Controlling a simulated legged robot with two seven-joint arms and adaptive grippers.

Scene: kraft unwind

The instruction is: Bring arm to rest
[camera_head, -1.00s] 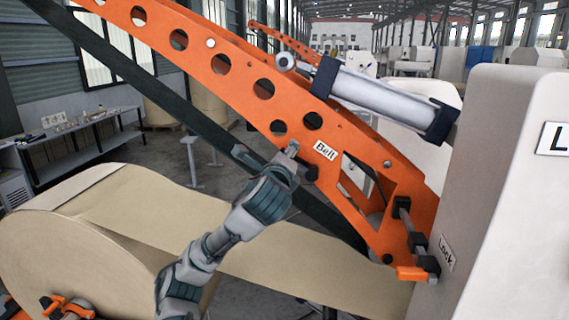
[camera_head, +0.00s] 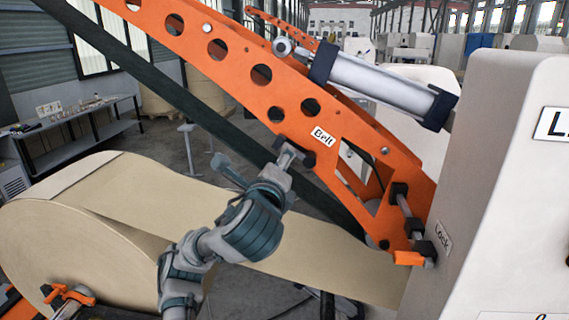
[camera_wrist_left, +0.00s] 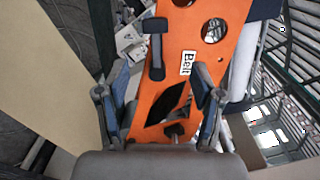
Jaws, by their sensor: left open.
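My left gripper (camera_head: 253,166) is at the end of my left arm, in front of the orange beam (camera_head: 225,62). Its two fingers are spread apart, and it also shows in the left wrist view (camera_wrist_left: 162,85) with nothing between them. A black handle (camera_wrist_left: 156,48) on the beam, beside the "Belt" label (camera_wrist_left: 187,63), stands just beyond the fingers and looks apart from them. In the head view the handle is partly hidden behind one finger. My right gripper is in neither view.
A large kraft paper roll (camera_head: 75,250) lies at the lower left, its brown web running right under my arm. The pale machine housing (camera_head: 500,190) with an orange "Lock" lever (camera_head: 409,258) is on the right. A bench (camera_head: 85,128) stands far left.

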